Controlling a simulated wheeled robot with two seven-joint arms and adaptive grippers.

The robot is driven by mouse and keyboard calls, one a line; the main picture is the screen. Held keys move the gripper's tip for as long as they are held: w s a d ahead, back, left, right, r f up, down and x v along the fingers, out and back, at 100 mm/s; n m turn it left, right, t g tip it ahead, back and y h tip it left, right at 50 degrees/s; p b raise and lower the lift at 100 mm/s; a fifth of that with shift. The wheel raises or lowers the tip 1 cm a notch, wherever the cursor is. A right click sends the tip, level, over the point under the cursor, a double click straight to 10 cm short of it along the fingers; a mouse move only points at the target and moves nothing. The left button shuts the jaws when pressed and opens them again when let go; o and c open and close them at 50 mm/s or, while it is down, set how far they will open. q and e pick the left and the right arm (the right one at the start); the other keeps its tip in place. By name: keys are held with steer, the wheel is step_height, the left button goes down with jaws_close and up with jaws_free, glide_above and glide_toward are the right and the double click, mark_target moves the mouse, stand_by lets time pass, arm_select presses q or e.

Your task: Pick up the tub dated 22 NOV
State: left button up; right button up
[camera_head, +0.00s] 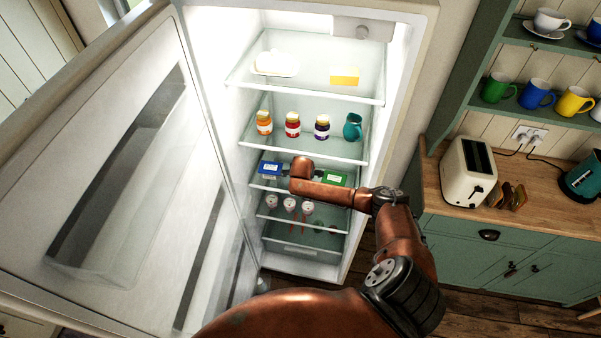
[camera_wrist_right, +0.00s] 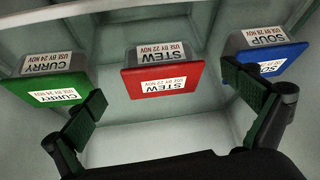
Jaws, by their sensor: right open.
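The red-lidded STEW tub (camera_wrist_right: 163,80) reads USE BY 22 NOV and stands mid-picture in the right wrist view. It is between the green-lidded CURRY tub (camera_wrist_right: 50,88) at left and the blue-lidded SOUP tub (camera_wrist_right: 266,58) at right. My right gripper (camera_wrist_right: 165,98) is open, its fingers spread either side of the red tub and apart from it. In the head view the blue tub (camera_head: 270,168) and green tub (camera_head: 335,179) show on a fridge shelf; my right arm hides the red tub between them. My left gripper is out of view.
The fridge door (camera_head: 110,170) stands open at left. Jars (camera_head: 292,125) and a teal jug (camera_head: 352,128) stand on the shelf above the tubs. White-topped items (camera_head: 290,204) are on the shelf below. A toaster (camera_head: 468,172) is on the counter at right.

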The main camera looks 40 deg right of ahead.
steer(key=shift+w+d+f, duration=0.1)
steer(key=shift+d+f, duration=0.1)
steer(key=shift+w+x, duration=0.1)
steer(key=shift+x, duration=1.2)
steer(key=shift+w+x, duration=0.15)
steer(key=shift+x, duration=1.15)
steer(key=shift+a+r, duration=0.1)
steer(key=shift+r, duration=0.05)
steer(key=shift+c, duration=0.6)
steer(key=c, duration=1.3)
